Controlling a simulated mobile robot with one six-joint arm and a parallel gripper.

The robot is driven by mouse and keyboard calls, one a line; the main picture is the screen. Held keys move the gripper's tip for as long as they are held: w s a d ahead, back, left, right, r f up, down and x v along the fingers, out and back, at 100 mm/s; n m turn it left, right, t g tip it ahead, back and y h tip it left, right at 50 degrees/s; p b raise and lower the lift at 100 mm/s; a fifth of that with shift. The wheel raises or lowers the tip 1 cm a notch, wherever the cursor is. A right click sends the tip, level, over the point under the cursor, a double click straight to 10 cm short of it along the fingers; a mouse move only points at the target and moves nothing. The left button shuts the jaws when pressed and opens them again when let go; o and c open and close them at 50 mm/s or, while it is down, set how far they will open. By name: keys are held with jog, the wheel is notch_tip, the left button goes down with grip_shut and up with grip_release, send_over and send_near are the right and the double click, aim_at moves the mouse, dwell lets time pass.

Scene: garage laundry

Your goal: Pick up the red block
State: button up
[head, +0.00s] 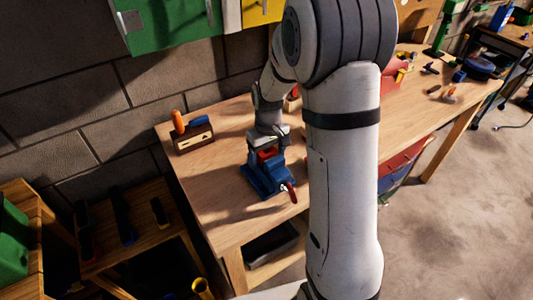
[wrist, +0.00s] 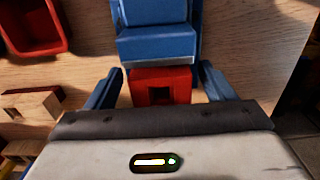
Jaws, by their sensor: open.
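The red block (wrist: 147,90) has a dark square hole in its face and sits against the blue vise (wrist: 155,45) in the wrist view. In the head view, red shows at the vise (head: 265,184), just under my gripper (head: 267,146). In the wrist view my gripper (wrist: 160,72) is open, with one finger on each side of the red block and visible gaps between. The lower part of the block is hidden behind my gripper body. I cannot tell how deep the fingers reach.
The wooden workbench (head: 215,180) carries a wooden tool holder (head: 194,138) at the left. A red bin (wrist: 32,28) and a wooden piece (wrist: 30,112) lie left of the vise in the wrist view. A green cabinet (head: 172,22) hangs above.

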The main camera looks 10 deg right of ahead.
jog(key=c, duration=1.1)
jog(key=shift+o, duration=0.2)
jog(key=shift+r, duration=0.1)
notch_tip(320, 180, up, 7)
jog(key=p, duration=0.5)
jog(key=s+d+b, duration=0.1)
jog(key=s+d, duration=0.1)
jog(key=s, duration=0.6)
jog(key=s+d+b, duration=0.1)
jog(key=s+d, duration=0.2)
jog(key=s, duration=0.6)
jog(key=shift+s+d, duration=0.2)
jog(key=shift+d, duration=0.1)
